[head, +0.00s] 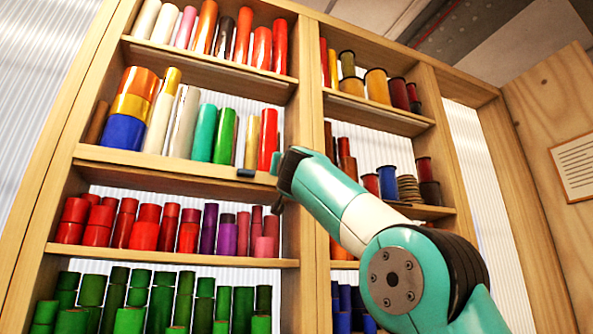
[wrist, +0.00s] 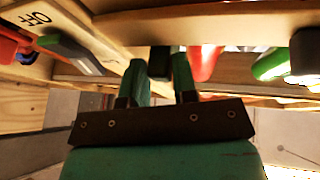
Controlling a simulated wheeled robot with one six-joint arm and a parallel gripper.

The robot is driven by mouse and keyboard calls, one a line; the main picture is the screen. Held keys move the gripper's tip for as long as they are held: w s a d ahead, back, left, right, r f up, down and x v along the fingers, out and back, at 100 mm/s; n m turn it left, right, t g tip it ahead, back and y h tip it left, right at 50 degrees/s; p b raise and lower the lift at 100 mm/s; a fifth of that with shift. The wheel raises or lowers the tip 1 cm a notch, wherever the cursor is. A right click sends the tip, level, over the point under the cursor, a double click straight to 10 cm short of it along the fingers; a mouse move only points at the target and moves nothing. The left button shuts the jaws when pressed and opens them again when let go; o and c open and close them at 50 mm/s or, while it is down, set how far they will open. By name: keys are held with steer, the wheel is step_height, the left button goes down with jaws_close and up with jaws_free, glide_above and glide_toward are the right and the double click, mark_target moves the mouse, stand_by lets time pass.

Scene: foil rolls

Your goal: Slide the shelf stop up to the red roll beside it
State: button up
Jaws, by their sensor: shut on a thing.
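The red roll (head: 268,140) stands upright at the right end of the second shelf, beside a gold roll. It also shows in the wrist view (wrist: 206,64), just right of my fingers. My gripper (wrist: 160,75) is at the front of that shelf, its two teal fingers closed on a small dark block, which I take as the shelf stop (wrist: 159,60). In the head view my gripper (head: 277,163) is mostly hidden by the arm and the stop cannot be made out. A finger lies between stop and roll in the wrist view; whether they touch I cannot tell.
A small black piece (head: 245,172) sits on the shelf's front edge left of my gripper. A green roll (head: 225,136) stands further left. The upright divider (head: 305,110) is close on the right.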

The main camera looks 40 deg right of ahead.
steer(key=o, duration=0.5)
steer(key=shift+a, duration=0.1)
steer(key=shift+b+v, duration=3.5)
steer(key=shift+v, duration=1)
